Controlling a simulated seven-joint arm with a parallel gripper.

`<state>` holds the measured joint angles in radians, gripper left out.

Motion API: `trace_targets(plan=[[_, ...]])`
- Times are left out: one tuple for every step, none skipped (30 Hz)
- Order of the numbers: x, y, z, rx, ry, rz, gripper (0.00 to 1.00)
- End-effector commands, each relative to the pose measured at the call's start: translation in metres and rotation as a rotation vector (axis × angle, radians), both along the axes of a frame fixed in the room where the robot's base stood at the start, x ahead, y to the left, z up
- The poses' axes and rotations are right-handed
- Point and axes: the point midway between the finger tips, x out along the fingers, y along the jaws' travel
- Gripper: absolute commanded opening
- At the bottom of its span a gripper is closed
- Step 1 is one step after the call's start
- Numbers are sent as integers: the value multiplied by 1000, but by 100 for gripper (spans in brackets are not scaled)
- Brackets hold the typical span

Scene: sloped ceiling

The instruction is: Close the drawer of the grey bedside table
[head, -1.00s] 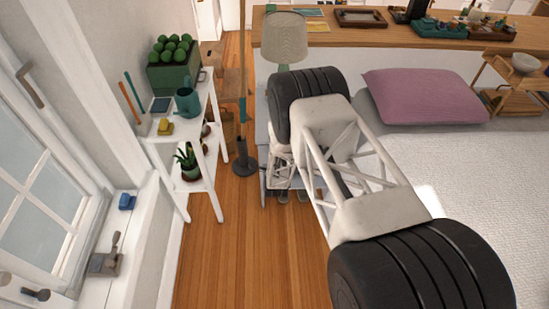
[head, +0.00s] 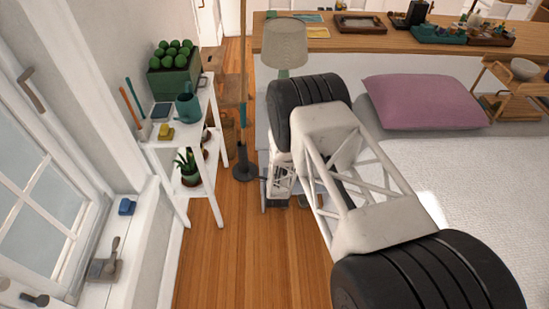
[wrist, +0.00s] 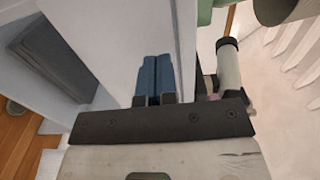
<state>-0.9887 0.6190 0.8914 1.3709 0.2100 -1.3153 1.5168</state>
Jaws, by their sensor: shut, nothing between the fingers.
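The grey bedside table (head: 263,148) stands beyond my arm in the head view, mostly hidden behind it, with only its left edge and lower part showing. In the wrist view its pale grey panels (wrist: 112,35) fill the upper left and middle. I cannot tell from these frames how far its drawer is out. My gripper (wrist: 154,62) has its two blue fingers together, with nothing between them, close against a pale panel. I cannot tell whether they touch it. In the head view the fingers are hidden by my arm.
A lamp (head: 284,45) stands on the bedside table; its green base (wrist: 205,10) is near my gripper. The bed (head: 465,175) with a purple pillow (head: 424,100) lies right. A white shelf (head: 206,120) and a pole stand (head: 243,165) are left. The wooden floor (head: 235,250) between is clear.

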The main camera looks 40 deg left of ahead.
Motion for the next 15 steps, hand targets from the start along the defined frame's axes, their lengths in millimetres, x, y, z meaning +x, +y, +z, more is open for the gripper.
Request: trace_targets(plan=[[-6, -6, 1, 0, 0, 1, 0], [-10, -9, 1, -1, -1, 1, 0], [-14, -14, 0, -1, 0, 1, 0], [-18, -18, 0, -1, 0, 1, 0], [-22, -21, 0, -1, 0, 1, 0], [-26, -26, 1, -1, -1, 1, 0], [-30, -30, 0, -1, -1, 1, 0], [-34, -33, 0, -1, -1, 1, 0], [-39, -38, 0, -1, 0, 1, 0], [-42, -42, 0, -1, 0, 1, 0], [-46, -45, 1, -1, -1, 1, 0], [-50, -50, 0, -1, -1, 1, 0], [-54, -53, 0, -1, -1, 1, 0], [-57, -56, 0, -1, 0, 1, 0], [-61, -60, 0, -1, 0, 1, 0]])
